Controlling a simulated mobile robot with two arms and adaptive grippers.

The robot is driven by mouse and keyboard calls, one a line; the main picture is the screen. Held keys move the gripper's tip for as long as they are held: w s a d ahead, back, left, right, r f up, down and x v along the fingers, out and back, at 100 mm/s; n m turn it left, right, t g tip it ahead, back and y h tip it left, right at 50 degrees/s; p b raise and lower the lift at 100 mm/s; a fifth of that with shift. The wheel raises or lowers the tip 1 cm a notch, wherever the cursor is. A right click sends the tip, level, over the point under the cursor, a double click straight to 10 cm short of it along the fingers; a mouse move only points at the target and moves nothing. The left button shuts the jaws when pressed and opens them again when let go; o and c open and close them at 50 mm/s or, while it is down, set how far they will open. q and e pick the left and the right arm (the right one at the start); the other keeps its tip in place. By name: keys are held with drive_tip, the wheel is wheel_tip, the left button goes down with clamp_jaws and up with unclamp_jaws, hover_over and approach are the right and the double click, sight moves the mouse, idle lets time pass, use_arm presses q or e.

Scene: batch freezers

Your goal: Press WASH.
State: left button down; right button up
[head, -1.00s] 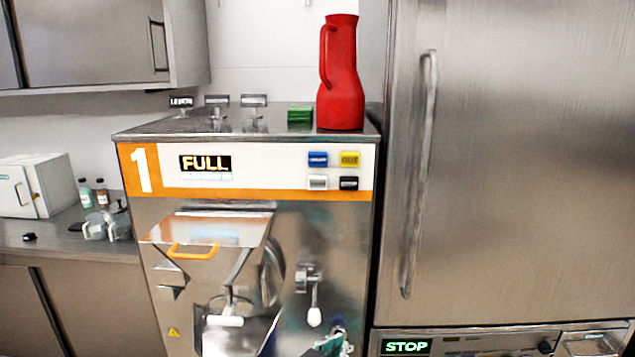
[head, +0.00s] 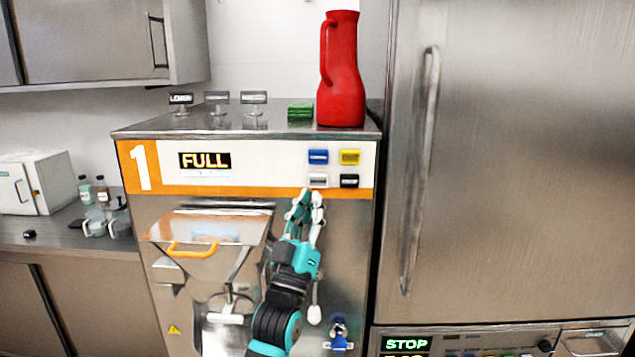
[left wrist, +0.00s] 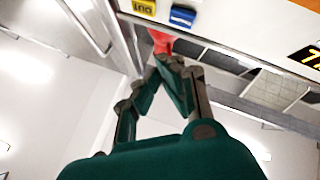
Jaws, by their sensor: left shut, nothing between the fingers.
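The machine marked 1 (head: 220,165) has a white panel with buttons: blue (head: 318,157), yellow (head: 350,157), white (head: 317,180) and black (head: 349,181). I cannot clearly read their labels, so I cannot tell which is WASH. Its display (head: 205,162) reads FULL. My left gripper (head: 307,192) is shut and empty, fingers pointing up, with its tips just below the white button; contact cannot be told. The left wrist view shows the shut fingers (left wrist: 167,60), the blue button (left wrist: 182,17) and part of the yellow one (left wrist: 144,6). My right gripper is out of view.
A red jug (head: 341,75) and a green block (head: 300,111) stand on the machine's top, with several small label stands. A hopper lid with an orange handle (head: 193,249) is left of my arm. A steel cabinet (head: 520,160) stands right.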

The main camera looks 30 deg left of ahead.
sight(318, 181)
use_arm(q)
drive_tip(key=w+a+b, duration=0.2)
drive_tip(key=w+a, duration=0.2)
drive_tip(key=w, duration=0.3)
drive_tip(key=shift+w+a, duration=0.25)
drive_tip(key=shift+a, duration=0.05)
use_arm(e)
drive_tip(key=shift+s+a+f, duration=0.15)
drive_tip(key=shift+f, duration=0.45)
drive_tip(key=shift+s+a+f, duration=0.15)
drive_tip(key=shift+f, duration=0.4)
use_arm(q)
drive_tip(key=shift+w+a, duration=0.1)
drive_tip(key=shift+w, duration=0.05)
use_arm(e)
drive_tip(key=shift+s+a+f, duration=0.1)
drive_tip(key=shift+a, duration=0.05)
use_arm(q)
drive_tip(key=shift+w+a+b, duration=0.1)
drive_tip(key=shift+w+b, duration=0.15)
drive_tip(key=shift+b, duration=0.05)
